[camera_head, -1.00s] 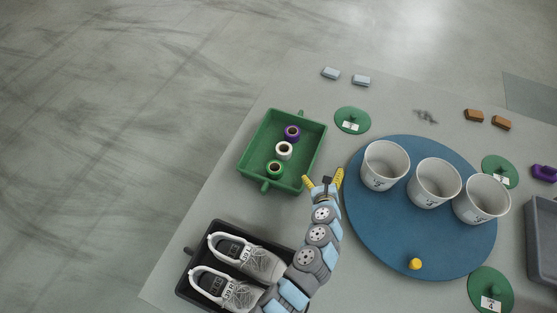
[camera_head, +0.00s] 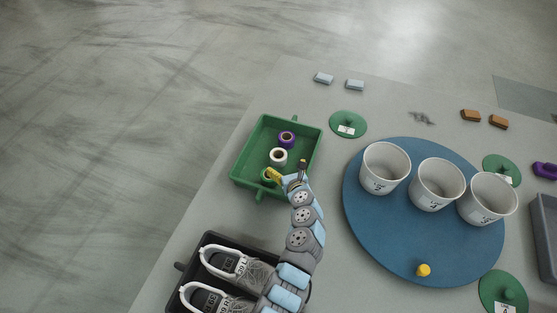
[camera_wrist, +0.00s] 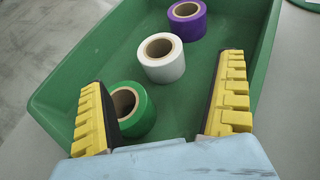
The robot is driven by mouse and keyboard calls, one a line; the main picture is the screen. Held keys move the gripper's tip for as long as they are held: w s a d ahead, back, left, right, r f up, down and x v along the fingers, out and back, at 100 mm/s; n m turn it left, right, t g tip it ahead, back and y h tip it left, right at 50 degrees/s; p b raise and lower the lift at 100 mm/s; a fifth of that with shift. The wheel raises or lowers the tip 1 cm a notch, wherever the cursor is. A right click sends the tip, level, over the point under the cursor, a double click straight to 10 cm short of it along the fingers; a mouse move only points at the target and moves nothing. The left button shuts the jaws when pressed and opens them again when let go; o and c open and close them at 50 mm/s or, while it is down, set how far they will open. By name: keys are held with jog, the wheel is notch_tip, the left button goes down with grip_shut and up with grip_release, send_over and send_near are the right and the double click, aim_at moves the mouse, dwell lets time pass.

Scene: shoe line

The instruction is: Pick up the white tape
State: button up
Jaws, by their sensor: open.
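The white tape (camera_head: 278,157) is a roll in the middle of a row of three rolls inside the green tray (camera_head: 241,182). In the wrist view the white tape (camera_wrist: 163,66) stands on the tray floor, ahead of my gripper and apart from it. The purple tape (camera_wrist: 187,22) is beyond it, and the green tape (camera_wrist: 132,108) is nearer, close to the left finger. My gripper (camera_wrist: 165,100) is open and empty, with yellow fingers spread over the near part of the tray. In the head view my gripper (camera_head: 289,171) partly hides the green tape.
A dark tray (camera_head: 205,243) with a pair of grey shoes lies at the lower left. A blue round mat (camera_head: 400,225) with three white cups and a yellow knob is to the right. The tray's green walls (camera_wrist: 262,60) surround the rolls.

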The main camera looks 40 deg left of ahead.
aim_at(277, 153)
jog(key=shift+b+x, duration=1.05)
jog(key=shift+x, duration=1.3)
jog(key=b+x, duration=0.1)
jog(key=x, duration=0.1)
jog(key=b+x, duration=0.2)
jog(key=shift+s+d+f, duration=0.1)
jog(key=shift+s+f, duration=0.1)
jog(key=shift+f, duration=0.2)
jog(key=shift+w+a+f+b, duration=0.2)
jog(key=shift+w+a+b, duration=0.2)
jog(key=shift+a+b, duration=0.2)
jog(key=shift+d, duration=0.1)
jog(key=shift+f, duration=0.1)
jog(key=c, duration=1.3)
